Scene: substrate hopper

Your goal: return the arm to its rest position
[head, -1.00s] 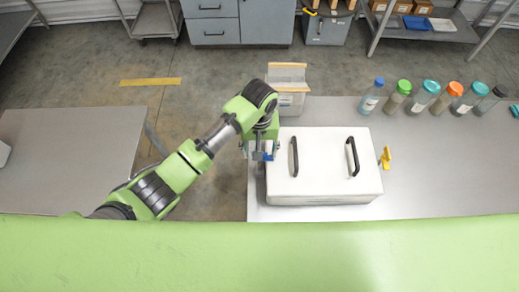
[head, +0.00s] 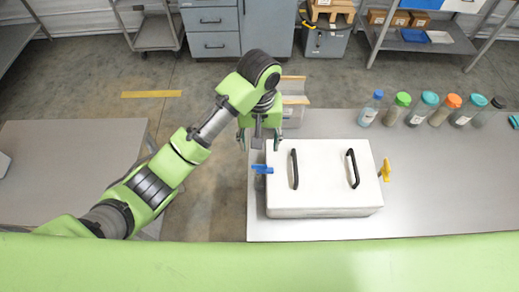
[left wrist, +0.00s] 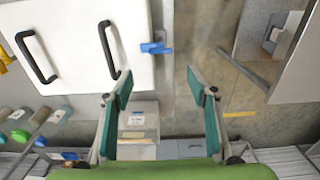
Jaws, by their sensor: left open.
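My left gripper (head: 259,140) is open and empty, its fingers pointing down just beyond the far left corner of a white box (head: 322,196) on the right table. The box has two black handles on its lid. A blue latch (head: 262,169) on its left side is clear of my fingers, and a yellow latch (head: 385,170) is on its right side. In the left wrist view my gripper's teal-padded fingers (left wrist: 160,88) are spread apart, with the blue latch (left wrist: 155,48) beyond them and the white lid (left wrist: 80,45) to the left. My right gripper is in neither view.
An open-topped bin (head: 294,112) stands right behind my gripper. Several capped bottles (head: 429,110) line the table's far edge. Grey drawers (head: 212,30) are at the back.

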